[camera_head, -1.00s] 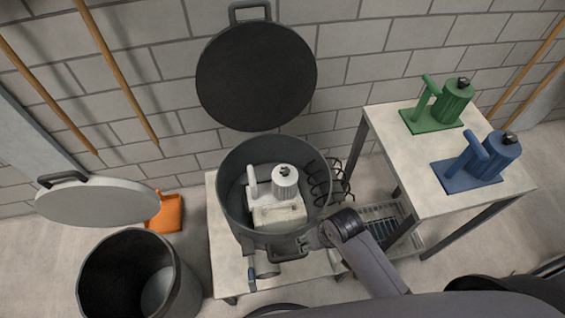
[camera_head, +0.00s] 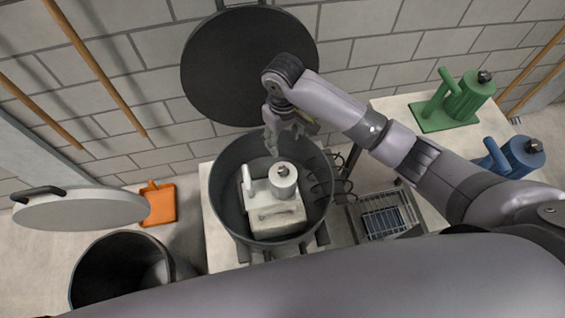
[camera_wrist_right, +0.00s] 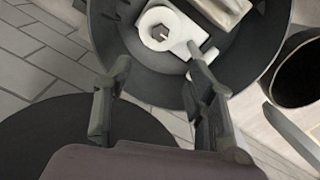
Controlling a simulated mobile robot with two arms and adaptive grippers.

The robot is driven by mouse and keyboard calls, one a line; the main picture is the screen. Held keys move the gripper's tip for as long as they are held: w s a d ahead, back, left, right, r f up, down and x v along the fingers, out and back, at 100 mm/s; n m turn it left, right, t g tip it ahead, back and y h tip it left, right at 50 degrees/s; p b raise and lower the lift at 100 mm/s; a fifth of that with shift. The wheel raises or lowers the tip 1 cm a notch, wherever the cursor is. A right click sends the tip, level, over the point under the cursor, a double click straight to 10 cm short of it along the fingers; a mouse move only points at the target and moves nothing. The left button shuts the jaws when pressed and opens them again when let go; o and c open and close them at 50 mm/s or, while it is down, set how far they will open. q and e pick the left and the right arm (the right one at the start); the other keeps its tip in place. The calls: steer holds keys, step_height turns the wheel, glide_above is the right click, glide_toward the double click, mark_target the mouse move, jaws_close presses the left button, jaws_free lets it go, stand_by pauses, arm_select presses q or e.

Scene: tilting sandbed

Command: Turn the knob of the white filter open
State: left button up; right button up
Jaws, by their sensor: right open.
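The white filter (camera_head: 272,207) stands upright inside a dark round pot (camera_head: 223,205). Its cylinder carries a small dark knob (camera_head: 282,170) on top. In the right wrist view the white filter (camera_wrist_right: 180,28) shows at the top, with the knob (camera_wrist_right: 160,33) facing the camera. My right gripper (camera_head: 272,146) hangs over the pot's back part, just behind and above the knob. In the right wrist view its two fingers (camera_wrist_right: 158,62) are spread and empty, apart from the knob. My left gripper is not in view.
A dark round lid (camera_head: 240,60) stands up behind the pot. A green filter (camera_head: 455,103) and a blue filter (camera_head: 515,157) stand on the right table. A dark bin (camera_head: 110,270) with a pale lid (camera_head: 80,208) is at left. A wire basket (camera_head: 385,215) sits right of the pot.

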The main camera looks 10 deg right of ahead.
glide_above(283, 170)
step_height(283, 170, down, 5)
step_height(283, 170, down, 10)
steer(key=shift+f, duration=0.1)
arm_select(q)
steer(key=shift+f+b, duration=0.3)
arm_select(e)
steer(key=shift+f, duration=0.75)
steer(key=c, duration=1.1)
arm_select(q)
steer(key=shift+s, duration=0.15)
arm_select(e)
steer(key=shift+c, duration=0.2)
